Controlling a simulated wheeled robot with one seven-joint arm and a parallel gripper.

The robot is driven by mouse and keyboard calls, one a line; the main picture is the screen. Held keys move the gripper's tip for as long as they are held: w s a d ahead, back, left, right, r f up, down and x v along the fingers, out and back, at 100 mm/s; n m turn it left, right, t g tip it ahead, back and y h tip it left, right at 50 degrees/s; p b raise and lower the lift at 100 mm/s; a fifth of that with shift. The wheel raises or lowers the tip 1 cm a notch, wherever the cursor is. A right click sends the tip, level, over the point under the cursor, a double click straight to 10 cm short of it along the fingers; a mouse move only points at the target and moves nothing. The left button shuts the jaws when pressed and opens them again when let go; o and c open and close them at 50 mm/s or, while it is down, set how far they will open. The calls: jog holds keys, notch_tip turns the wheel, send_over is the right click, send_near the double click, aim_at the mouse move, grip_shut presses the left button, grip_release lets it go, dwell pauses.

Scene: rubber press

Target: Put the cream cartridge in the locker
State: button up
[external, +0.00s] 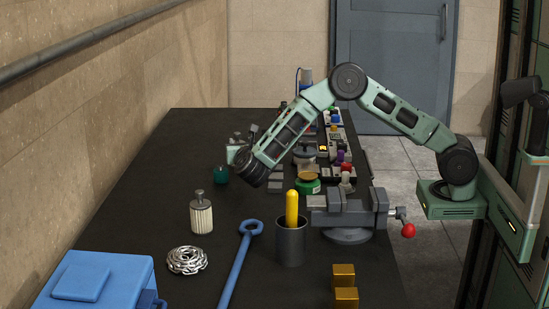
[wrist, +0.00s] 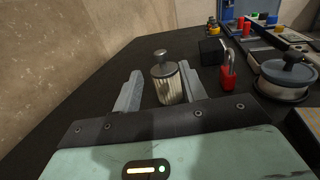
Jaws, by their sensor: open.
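In the wrist view, a ribbed cream cartridge (wrist: 167,85) with a grey cap and round knob stands upright on the dark bench. My gripper (wrist: 160,70) is open, with one finger on each side of it in the picture; I cannot tell whether they touch it. In the external view, my gripper (external: 236,151) is at the left of the bench, mostly hidden by my wrist. A ribbed cream cartridge (external: 201,217) stands upright nearer the camera; I cannot tell whether it is the one in the wrist view. I cannot identify the locker with certainty.
A blue box (external: 100,280) sits front left, near a chain coil (external: 187,260), a blue wrench (external: 238,262) and a cup (external: 291,243). A vise (external: 347,212) stands right. A red padlock (wrist: 228,72) and lidded pot (wrist: 285,80) are right of the cartridge in the wrist view.

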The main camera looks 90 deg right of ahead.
jog(key=shift+v, duration=1.25)
